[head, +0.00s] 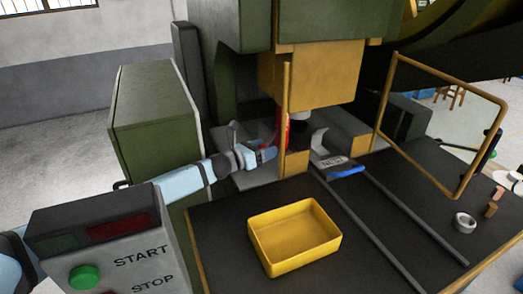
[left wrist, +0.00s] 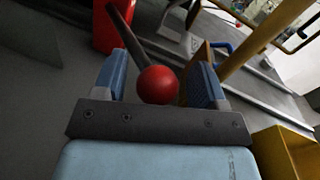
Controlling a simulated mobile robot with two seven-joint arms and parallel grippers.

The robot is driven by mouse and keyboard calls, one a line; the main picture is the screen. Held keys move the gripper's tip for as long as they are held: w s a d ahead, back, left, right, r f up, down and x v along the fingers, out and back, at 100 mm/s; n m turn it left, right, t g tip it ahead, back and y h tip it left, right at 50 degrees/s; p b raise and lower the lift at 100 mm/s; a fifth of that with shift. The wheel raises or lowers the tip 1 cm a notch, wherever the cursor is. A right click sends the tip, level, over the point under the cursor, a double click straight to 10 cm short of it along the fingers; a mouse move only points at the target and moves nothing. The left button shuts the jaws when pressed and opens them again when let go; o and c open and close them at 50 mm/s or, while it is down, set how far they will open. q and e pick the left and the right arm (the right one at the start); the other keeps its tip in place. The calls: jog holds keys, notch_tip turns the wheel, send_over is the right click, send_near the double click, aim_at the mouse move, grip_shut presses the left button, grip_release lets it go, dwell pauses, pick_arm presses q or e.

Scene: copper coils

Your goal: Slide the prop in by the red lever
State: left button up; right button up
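The lever's red ball knob (left wrist: 157,85) sits on a dark rod (left wrist: 132,35) in the left wrist view. My left gripper (left wrist: 160,88) is open, with one blue finger on each side of the knob. The knob looks close to the right finger; I cannot tell if it touches. In the head view my left gripper (head: 266,154) is low beside the press, and it hides the knob. A red post (head: 283,128), possibly the prop, stands upright under the press's yellow ram (head: 312,75). It also shows in the left wrist view (left wrist: 112,30). My right gripper is not in view.
A yellow tray (head: 254,246) lies on the dark table. A blue-handled tool (head: 346,172) lies near the two rails (head: 375,222). A yellow post (head: 286,100) stands close to my left gripper. A yellow frame guard (head: 382,98), a silver ring (head: 462,223) and a button box (head: 120,225) are around.

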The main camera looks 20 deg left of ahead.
pick_arm(q)
jog(key=shift+f, duration=0.1)
jog(key=shift+s+a, duration=0.2)
jog(key=b+v, duration=0.3)
jog(key=v, duration=1)
jog(key=shift+s, duration=0.1)
jog(key=shift+f, duration=0.1)
